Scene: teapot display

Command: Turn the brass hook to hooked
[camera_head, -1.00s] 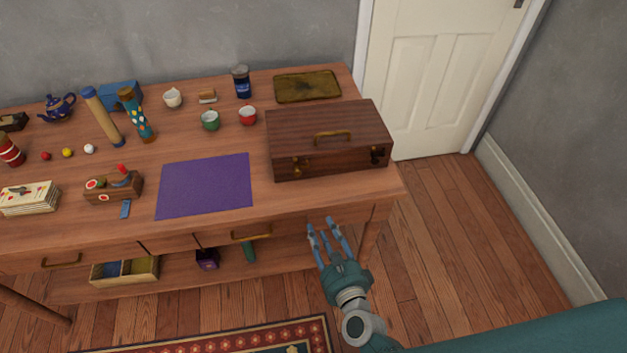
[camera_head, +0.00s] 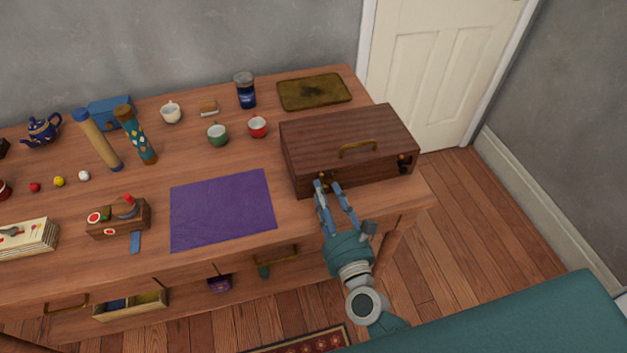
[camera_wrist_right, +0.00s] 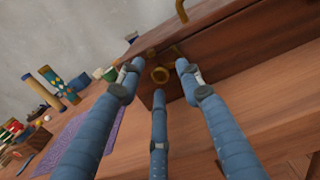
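The dark wooden case (camera_head: 345,145) stands shut on the right end of the table, with a brass handle (camera_head: 358,149) on its lid. Brass fittings sit on its front: one at the left, partly behind my fingers, and one at the right (camera_head: 403,164). In the right wrist view the brass hook (camera_wrist_right: 160,74) at the left shows as a round brass piece below the lid edge, between my fingers. My right gripper (camera_head: 328,187) is open, its fingers spread around that piece at the case front. Contact cannot be told. My left gripper is out of view.
A purple mat (camera_head: 222,210) lies left of the case. A brass-coloured tray (camera_head: 314,92) lies behind the case. A small drawer (camera_head: 130,305) is open below.

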